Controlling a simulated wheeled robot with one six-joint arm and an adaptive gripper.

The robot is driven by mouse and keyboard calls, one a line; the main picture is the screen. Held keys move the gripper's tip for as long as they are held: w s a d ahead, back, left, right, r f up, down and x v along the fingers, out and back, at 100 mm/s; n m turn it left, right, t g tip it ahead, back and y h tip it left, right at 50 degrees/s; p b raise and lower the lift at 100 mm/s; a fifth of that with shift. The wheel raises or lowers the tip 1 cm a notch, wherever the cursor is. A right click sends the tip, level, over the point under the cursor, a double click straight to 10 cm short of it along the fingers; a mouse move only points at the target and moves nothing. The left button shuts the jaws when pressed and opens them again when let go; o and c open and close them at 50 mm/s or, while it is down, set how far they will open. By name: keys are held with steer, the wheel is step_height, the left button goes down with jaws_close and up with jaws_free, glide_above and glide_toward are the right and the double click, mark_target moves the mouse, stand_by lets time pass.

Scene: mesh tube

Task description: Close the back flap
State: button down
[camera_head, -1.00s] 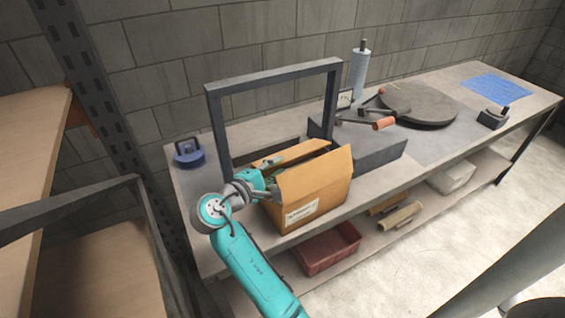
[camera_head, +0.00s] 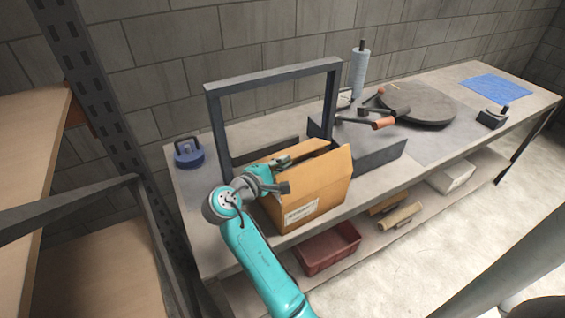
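An open cardboard box (camera_head: 321,191) with a white label on its front stands on the grey bench, in front of a dark metal frame. The back flap (camera_head: 296,152) slants up along the far side of the box. Another flap (camera_head: 341,163) stands up at the box's right end. My gripper (camera_head: 287,174) is at the left part of the box opening, its fingers over the box and close to the back flap. I see two separate finger parts with a gap between them. Whether it touches the flap cannot be told. The box's inside is mostly hidden.
The dark upright frame (camera_head: 272,79) arches behind the box. A grey machine with a round dark turntable (camera_head: 433,104) stands to the right. A red bin (camera_head: 328,247) is on the lower shelf.

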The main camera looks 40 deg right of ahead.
steer(key=shift+s+f, duration=0.2)
steer(key=shift+f, duration=0.3)
steer(key=c, duration=1.3)
jaws_free()
steer(key=shift+c, duration=0.2)
steer(key=v, duration=1.2)
steer(key=shift+w+a, duration=0.1)
